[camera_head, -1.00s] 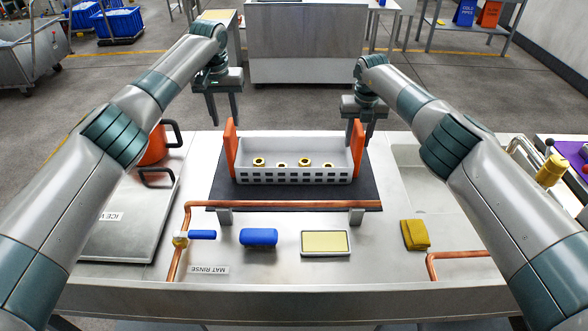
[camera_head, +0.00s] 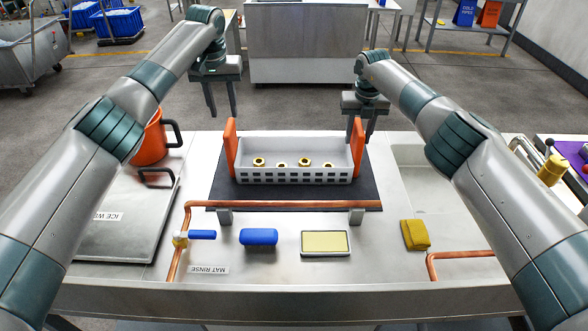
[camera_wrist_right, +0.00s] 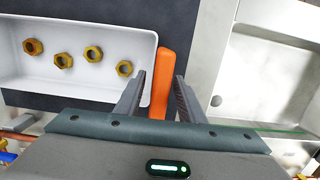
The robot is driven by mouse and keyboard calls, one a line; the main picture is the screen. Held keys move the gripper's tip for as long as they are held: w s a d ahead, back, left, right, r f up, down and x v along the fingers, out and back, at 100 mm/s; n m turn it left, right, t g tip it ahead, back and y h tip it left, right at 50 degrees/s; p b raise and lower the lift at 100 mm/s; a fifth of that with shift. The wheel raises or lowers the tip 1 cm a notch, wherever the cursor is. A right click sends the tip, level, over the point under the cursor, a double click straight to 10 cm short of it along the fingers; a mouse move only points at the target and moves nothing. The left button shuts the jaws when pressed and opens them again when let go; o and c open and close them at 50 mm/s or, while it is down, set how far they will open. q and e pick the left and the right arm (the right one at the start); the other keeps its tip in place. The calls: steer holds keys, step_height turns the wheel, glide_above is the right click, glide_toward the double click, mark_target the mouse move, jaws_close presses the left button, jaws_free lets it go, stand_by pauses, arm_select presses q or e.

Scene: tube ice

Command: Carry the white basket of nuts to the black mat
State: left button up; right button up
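The white basket (camera_head: 292,174) stands upright on the black mat (camera_head: 250,200), with four-sided slotted walls and an orange handle at each end. Several brass nuts (camera_head: 304,161) lie inside; they also show in the right wrist view (camera_wrist_right: 93,54). My left gripper (camera_head: 221,112) is open and empty, raised above and behind the left handle (camera_head: 230,148). My right gripper (camera_head: 361,137) is at the right handle (camera_head: 359,148). In the right wrist view its open fingers stand either side of the orange handle (camera_wrist_right: 163,75), with gaps visible; I cannot tell whether either finger touches it.
A copper pipe (camera_head: 290,205) runs across in front of the mat. A blue block (camera_head: 258,237), a yellow-topped tray (camera_head: 325,243) and a yellow cloth (camera_head: 415,235) lie nearer. An orange pot (camera_head: 150,142) stands left; a sink (camera_head: 430,180) is right.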

steer(key=r, duration=0.3)
steer(key=s+r, duration=0.1)
steer(key=r, duration=0.6)
steer(key=shift+s+r, duration=0.15)
steer(key=shift+r, duration=0.2)
steer(key=shift+f, duration=0.1)
